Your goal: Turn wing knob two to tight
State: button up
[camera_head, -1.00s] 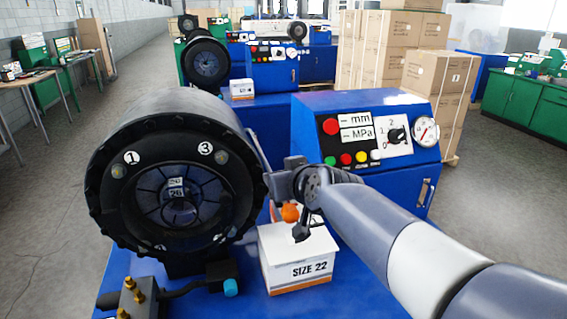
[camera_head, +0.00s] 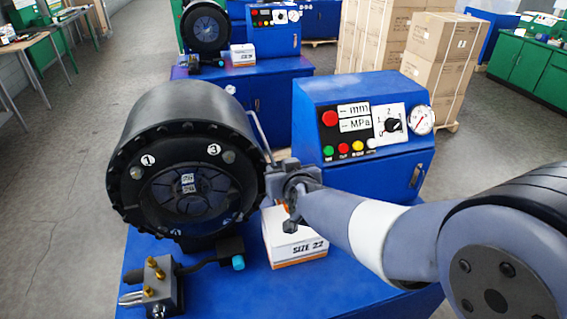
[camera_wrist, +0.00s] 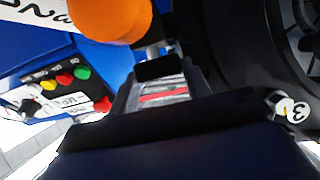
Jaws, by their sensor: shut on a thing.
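The black round crimper head (camera_head: 200,115) stands at the left centre, with labels 1 and 3 and grey bolts on its front ring. Label 3 (camera_wrist: 297,111) also shows upside down in the wrist view. I cannot read a label 2 or make out wing knob two; my gripper and arm cover the ring's right side. My gripper (camera_head: 286,190) is just right of the ring and seems shut on an orange-ended part (camera_wrist: 112,18). In the wrist view, a short metal shaft joins its orange end to a dark block between the jaws (camera_wrist: 155,72). The jaw contact is partly hidden.
A white SIZE 22 box (camera_head: 295,243) stands below my gripper on the blue bench (camera_head: 215,284). The blue control panel (camera_head: 365,125) is behind to the right. A brass-fitted block (camera_head: 157,285) is at the front left. Cartons (camera_head: 440,75) stand farther back.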

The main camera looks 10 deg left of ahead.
jog(key=shift+s, duration=0.1)
dwell(0.3)
jog(key=o, duration=0.6)
jog(key=shift+o, duration=0.8)
jog(key=shift+s+d+r, duration=0.1)
jog(key=shift+s, duration=0.1)
jog(key=shift+o, duration=1.1)
jog(key=shift+d, duration=0.1)
